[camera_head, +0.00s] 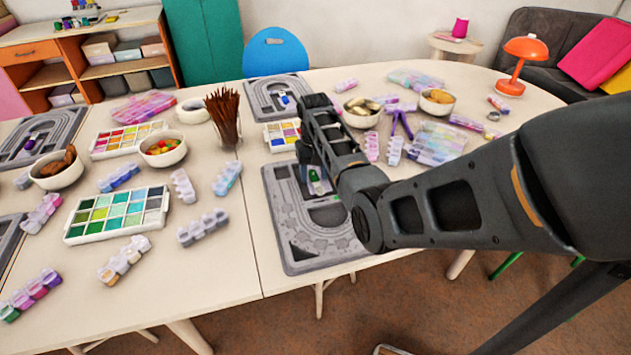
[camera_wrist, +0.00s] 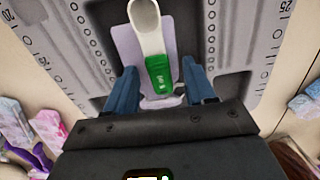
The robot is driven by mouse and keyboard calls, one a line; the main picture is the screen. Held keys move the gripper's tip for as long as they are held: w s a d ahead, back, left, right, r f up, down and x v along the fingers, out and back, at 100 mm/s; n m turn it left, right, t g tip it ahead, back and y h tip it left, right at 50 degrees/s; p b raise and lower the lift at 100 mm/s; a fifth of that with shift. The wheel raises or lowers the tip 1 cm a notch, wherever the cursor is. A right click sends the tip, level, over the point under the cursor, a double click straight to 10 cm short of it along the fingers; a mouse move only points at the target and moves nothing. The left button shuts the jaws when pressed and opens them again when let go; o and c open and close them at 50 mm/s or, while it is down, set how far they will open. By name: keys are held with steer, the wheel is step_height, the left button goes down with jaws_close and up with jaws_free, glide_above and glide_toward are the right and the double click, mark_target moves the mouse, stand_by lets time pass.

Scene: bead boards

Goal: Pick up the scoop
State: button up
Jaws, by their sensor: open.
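The scoop (camera_wrist: 159,73) has a green handle and a whitish bowl. It lies on a pale piece in the grey bead board (camera_wrist: 240,30), its bowl toward the top of the wrist view. In the head view the scoop's green part (camera_head: 316,182) shows beside my arm, over the grey bead board (camera_head: 290,232). My gripper (camera_wrist: 160,85) is open, with one blue finger on each side of the green handle and a gap on both sides. In the head view my gripper (camera_head: 312,170) is partly hidden by my arm.
A paint-like tray (camera_head: 281,136) and a jar of brown sticks (camera_head: 224,125) stand left of and behind my gripper. Bead packs (camera_head: 371,146) and bowls (camera_head: 361,112) lie to the right. The table's front edge is close to the board.

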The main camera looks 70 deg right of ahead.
steer(key=shift+c, duration=0.3)
jaws_close()
steer(key=shift+r, duration=0.1)
